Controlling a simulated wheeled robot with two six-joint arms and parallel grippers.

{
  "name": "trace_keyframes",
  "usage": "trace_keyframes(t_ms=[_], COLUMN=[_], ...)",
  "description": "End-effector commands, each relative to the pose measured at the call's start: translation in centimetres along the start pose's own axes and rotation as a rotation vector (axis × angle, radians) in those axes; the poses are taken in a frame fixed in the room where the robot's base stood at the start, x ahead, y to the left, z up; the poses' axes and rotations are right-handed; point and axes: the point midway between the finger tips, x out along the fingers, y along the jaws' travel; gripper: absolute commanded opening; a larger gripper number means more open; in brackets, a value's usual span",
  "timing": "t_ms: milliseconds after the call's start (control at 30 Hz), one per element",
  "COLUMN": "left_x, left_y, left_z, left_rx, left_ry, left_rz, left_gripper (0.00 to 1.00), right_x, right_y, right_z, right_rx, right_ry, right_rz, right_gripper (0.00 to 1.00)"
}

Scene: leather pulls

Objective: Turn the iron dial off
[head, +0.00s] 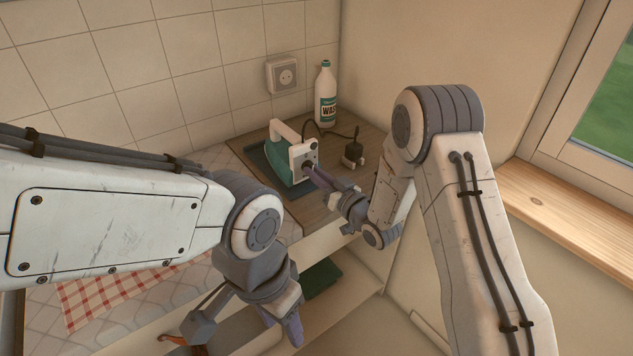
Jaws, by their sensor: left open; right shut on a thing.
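The iron (277,158) stands at the back of the counter on a dark pad. It has a teal body, a white handle and a white rear face turned toward me. A small dark dial (307,165) is on that rear face; its setting is too small to read. My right gripper (312,170) reaches in from the right and is shut on the dial, its fingers partly covering it. My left gripper (281,322) is open and empty, pointing down in front of the counter, far from the iron.
A white bottle (326,100) stands behind the iron, near a wall socket (283,75). A black cord and plug (352,152) lie right of the iron. A red checked cloth (90,304) lies at lower left. A window sill (575,210) is at right.

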Motion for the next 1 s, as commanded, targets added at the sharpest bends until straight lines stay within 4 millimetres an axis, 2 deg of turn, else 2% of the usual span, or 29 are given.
trace_keyframes(t_ms=[33,300,933,967,1000], left_x=[0.8,2.1,2.5,2.5,2.5], left_y=[-0.1,-0.1,-0.2,-0.2,-0.2], left_z=[0.0,0.1,0.1,0.1,0.1], left_rx=[0.0,0.0,0.0,0.0,0.0], left_ry=[0.0,0.0,0.0,0.0,0.0], left_rz=[0.0,0.0,0.0,0.0,0.0], left_gripper=[0.5,0.5,0.5,0.5,0.5], right_x=[0.0,0.0,-0.1,0.0,-0.1], right_y=[0.1,0.1,0.1,0.1,0.1], right_z=[0.5,0.3,0.1,0.1,0.1], right_rx=[-0.03,-0.158,-0.208,-0.208,-0.207], right_ry=[-0.002,-0.004,-0.005,-0.005,-0.004], right_rz=[0.002,0.001,0.002,0.002,0.002], right_gripper=[0.0,0.0,0.0,0.2,0.35])
